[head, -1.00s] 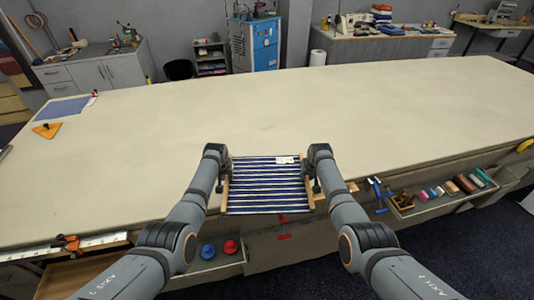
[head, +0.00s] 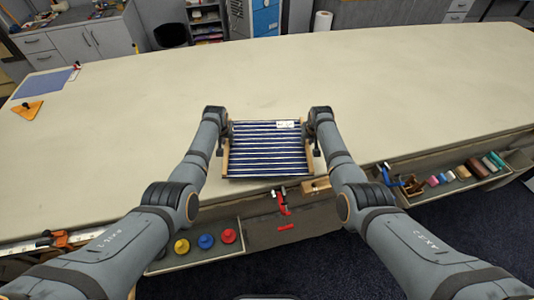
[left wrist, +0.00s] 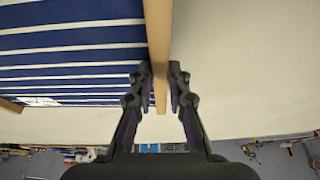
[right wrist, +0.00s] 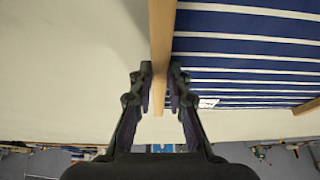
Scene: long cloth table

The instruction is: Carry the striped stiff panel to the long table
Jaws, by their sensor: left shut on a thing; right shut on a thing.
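The striped stiff panel (head: 267,150) is blue with white stripes, wooden side bars and a small white label near its far edge. In the head view it lies over the near edge of the long table (head: 400,90); I cannot tell whether it touches the cloth. My left gripper (left wrist: 160,88) is shut on the panel's left wooden bar (left wrist: 158,45). My right gripper (right wrist: 160,88) is shut on its right wooden bar (right wrist: 160,45). In the head view, the left gripper (head: 221,148) and right gripper (head: 315,146) are partly hidden by my arms.
The tabletop beyond the panel is clear. A blue sheet (head: 43,84) and an orange triangle (head: 27,110) lie at the far left. Below the front edge are a tray with coloured knobs (head: 206,241), a red clamp (head: 281,201) and a tray of rolls (head: 465,172).

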